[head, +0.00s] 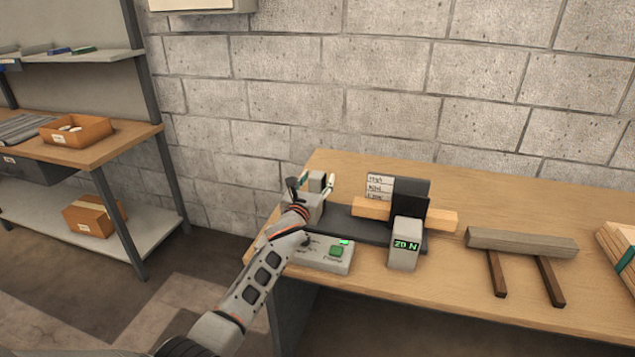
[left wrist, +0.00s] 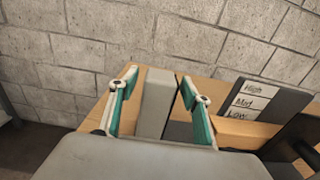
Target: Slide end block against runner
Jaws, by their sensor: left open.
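The end block is an upright grey block (head: 317,180) at the left end of a dark fixture plate (head: 345,222). It also shows in the left wrist view (left wrist: 155,103). The runner appears to be the light wooden bar (head: 441,217) lying across the fixture, to the right of the block with a gap between them. My left gripper (head: 312,184) is open, with its green-padded fingers (left wrist: 158,79) on either side of the grey block. Small gaps show beside the block; contact lower down is hidden. My right gripper is not in view.
In front are a readout post showing 20 N (head: 404,245) and a control box with a green button (head: 325,257). A grey-brown beam on dark legs (head: 520,242) lies right.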

